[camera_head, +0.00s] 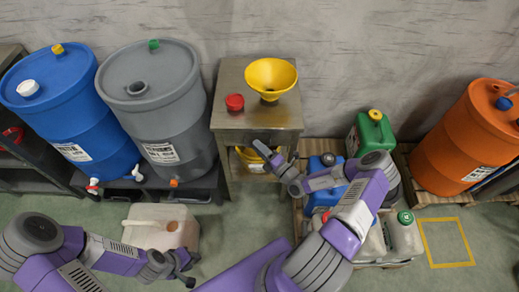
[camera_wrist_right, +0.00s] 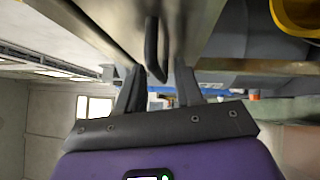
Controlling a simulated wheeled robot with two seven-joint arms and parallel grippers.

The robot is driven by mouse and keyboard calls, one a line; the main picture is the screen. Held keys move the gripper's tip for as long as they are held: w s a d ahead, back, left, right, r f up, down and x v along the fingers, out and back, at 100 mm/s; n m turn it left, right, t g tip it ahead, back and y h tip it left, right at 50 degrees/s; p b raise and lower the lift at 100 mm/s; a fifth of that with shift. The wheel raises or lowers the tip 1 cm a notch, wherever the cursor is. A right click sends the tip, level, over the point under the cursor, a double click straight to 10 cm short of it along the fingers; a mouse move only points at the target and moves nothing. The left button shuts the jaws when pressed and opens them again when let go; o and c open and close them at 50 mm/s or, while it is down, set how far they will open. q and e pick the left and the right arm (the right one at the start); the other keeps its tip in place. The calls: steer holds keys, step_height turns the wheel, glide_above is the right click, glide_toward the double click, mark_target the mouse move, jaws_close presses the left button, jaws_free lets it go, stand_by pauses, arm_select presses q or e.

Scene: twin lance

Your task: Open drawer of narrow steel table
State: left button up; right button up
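The narrow steel table (camera_head: 228,117) stands against the wall in the middle of the head view, with a yellow funnel (camera_head: 271,77) and a red cap (camera_head: 235,102) on top. In the right wrist view the steel front (camera_wrist_right: 105,22) carries a dark bar handle (camera_wrist_right: 152,50). My right gripper (camera_head: 275,160) is at the table's front edge. Its fingers are apart in the right wrist view (camera_wrist_right: 158,90), with the handle's end between them in the picture; I cannot tell whether they touch it. My left gripper (camera_head: 187,269) is open and empty, low over the floor.
Blue (camera_head: 62,110) and grey (camera_head: 160,105) drums stand left of the table. A pale jerrycan (camera_head: 165,222) is on the floor near my left gripper. Green (camera_head: 371,135) and other canisters stand on a pallet at right, beside an orange drum (camera_head: 462,140). A yellow-marked floor square (camera_head: 447,243) is clear.

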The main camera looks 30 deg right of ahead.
jaws_close()
stand_by(0.4)
